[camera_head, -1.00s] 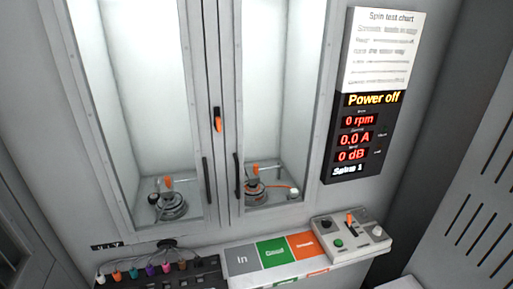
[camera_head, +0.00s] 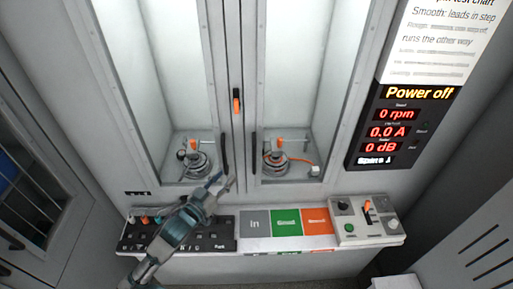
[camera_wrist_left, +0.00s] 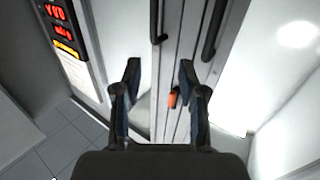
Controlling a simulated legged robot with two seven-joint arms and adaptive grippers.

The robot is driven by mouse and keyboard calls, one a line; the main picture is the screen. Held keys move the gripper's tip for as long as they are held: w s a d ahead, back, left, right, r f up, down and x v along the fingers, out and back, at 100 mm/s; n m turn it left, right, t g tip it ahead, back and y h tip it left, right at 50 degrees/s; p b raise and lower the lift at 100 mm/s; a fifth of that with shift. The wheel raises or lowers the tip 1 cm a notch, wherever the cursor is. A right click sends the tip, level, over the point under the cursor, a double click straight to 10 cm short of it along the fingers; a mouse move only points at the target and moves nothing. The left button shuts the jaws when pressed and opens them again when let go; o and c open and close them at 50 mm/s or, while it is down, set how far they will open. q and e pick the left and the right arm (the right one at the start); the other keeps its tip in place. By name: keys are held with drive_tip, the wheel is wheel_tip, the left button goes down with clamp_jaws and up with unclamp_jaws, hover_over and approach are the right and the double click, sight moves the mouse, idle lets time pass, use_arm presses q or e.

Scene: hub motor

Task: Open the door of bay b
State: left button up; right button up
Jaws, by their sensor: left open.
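A grey cabinet has two tall windowed doors side by side, a left door (camera_head: 213,95) and a right door (camera_head: 260,95); both look shut. I cannot read which bay is b. Dark upright handles stand near the middle, the left door's (camera_head: 225,153) and the right door's (camera_head: 252,153). They also show at the top of the left wrist view (camera_wrist_left: 214,30), which looks upside down. A black and orange latch (camera_head: 237,101) sits between the doors above the handles. My left gripper (camera_head: 222,184) is open and empty, just below the handles. My right gripper is out of view.
Motors (camera_head: 197,163) stand behind the windows. Below are a dark connector panel (camera_head: 135,238), partly hidden by my left arm, a tray strip (camera_head: 255,224) in grey, green and orange, and a control box (camera_head: 365,222). A display (camera_head: 402,125) reads "Power off".

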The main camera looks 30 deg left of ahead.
use_arm(q)
drive_tip(key=w+b, duration=0.2)
drive_tip(key=b, duration=0.2)
drive_tip(key=p, duration=0.2)
approach(253, 151)
drive_tip(key=w+d+r, duration=0.1)
drive_tip(key=w, duration=0.6)
drive_tip(key=w+a, duration=0.1)
drive_tip(key=w, duration=0.1)
drive_tip(key=w+p, duration=0.1)
drive_tip(key=shift+w+a+f, duration=0.35)
drive_tip(key=shift+w+f, duration=0.05)
drive_tip(key=shift+d+r, duration=0.15)
drive_tip(key=shift+d, duration=0.6)
drive_tip(key=shift+c, duration=0.6)
clamp_jaws()
drive_tip(key=shift+a, duration=0.25)
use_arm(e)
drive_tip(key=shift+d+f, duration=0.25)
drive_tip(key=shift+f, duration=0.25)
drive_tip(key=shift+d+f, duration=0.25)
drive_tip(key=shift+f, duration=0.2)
